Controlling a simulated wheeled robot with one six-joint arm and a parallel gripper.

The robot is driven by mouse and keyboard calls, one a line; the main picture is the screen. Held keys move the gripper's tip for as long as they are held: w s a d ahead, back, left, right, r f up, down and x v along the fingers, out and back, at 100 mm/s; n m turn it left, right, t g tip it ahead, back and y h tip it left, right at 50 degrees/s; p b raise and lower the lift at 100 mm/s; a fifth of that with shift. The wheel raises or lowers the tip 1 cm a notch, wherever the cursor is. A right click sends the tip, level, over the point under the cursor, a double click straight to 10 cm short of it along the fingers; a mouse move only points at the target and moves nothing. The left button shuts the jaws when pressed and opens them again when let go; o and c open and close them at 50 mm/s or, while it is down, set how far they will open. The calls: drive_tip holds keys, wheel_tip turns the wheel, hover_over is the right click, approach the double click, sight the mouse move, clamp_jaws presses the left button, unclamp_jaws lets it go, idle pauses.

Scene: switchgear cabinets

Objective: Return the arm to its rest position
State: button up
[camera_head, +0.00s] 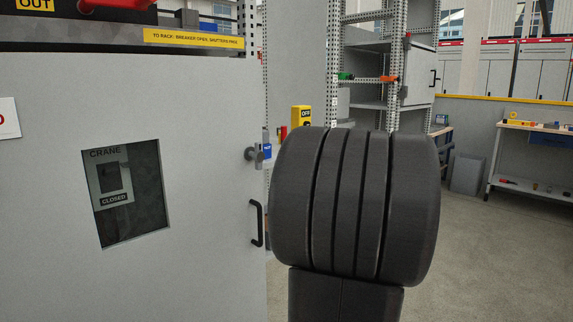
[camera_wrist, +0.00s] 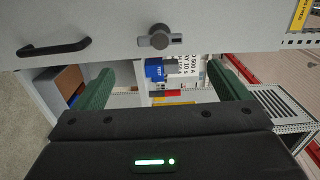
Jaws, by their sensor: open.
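In the wrist view my gripper (camera_wrist: 160,70) is open, its two green fingers wide apart, with nothing held between them. A round grey knob (camera_wrist: 159,37) on the cabinet door and a blue block marked TEST (camera_wrist: 156,70) show beyond the fingers. I cannot tell how far off they are. In the head view my dark, ribbed arm fills the middle and hides my gripper. The arm stands right of the grey cabinet door (camera_head: 210,110).
The door has a black handle (camera_head: 257,223) and a window (camera_head: 127,193) showing CRANE and CLOSED. A yellow box (camera_head: 301,117) and a perforated metal rack (camera_head: 398,100) stand behind my arm. A workbench (camera_head: 535,128) is at the far right, with open floor before it.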

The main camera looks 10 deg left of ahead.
sight(260, 157)
drive_tip(key=shift+w+a, duration=0.1)
drive_tip(key=b+x, duration=0.1)
drive_tip(key=x, duration=1.2)
drive_tip(key=shift+w+a, duration=0.15)
drive_tip(key=shift+a, duration=0.05)
